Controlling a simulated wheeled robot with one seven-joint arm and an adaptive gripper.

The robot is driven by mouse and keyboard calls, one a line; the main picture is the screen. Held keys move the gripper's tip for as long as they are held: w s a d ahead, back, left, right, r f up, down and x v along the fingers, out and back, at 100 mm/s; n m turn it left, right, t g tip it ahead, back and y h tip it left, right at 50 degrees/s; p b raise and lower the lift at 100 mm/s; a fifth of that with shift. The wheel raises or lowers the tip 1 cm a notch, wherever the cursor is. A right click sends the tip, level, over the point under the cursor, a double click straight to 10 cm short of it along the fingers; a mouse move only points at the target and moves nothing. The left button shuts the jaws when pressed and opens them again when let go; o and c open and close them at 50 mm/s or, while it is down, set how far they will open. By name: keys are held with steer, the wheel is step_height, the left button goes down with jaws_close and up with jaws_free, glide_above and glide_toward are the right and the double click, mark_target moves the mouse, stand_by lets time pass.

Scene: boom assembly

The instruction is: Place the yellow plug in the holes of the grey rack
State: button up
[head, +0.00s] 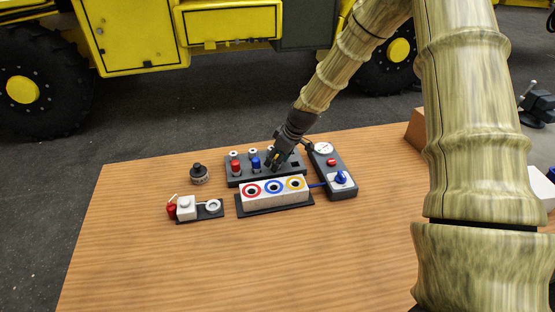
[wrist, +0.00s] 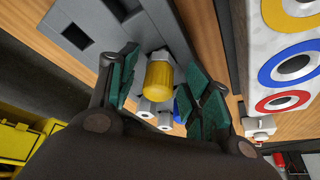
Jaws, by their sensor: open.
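The yellow plug (wrist: 158,76) is between my gripper's two green finger pads in the wrist view. It stands at the grey rack (wrist: 72,36), and its lower end is partly hidden. In the head view the plug is mostly hidden behind my gripper (head: 275,165), which reaches down over the right half of the grey rack (head: 234,181). My gripper (wrist: 160,72) is open, with a finger on each side of the plug and gaps beside it. A red plug (head: 235,167) and a blue plug (head: 255,164) stand on the rack to the left.
A white block (head: 276,202) with red, blue and yellow ringed holes lies in front of the rack. A grey panel (head: 347,189) with a gauge and blue knob stands right. A small fixture (head: 200,212) and dark round part (head: 199,173) sit left. The front wooden table (head: 250,265) is clear.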

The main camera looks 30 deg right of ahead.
steer(key=shift+r+p, duration=0.3)
steer(key=shift+r, duration=0.45)
steer(key=b+v, duration=0.2)
steer(key=v, duration=0.9)
steer(key=shift+s+r, duration=0.25)
steer(key=shift+d+r, duration=0.1)
steer(key=shift+d, duration=0.05)
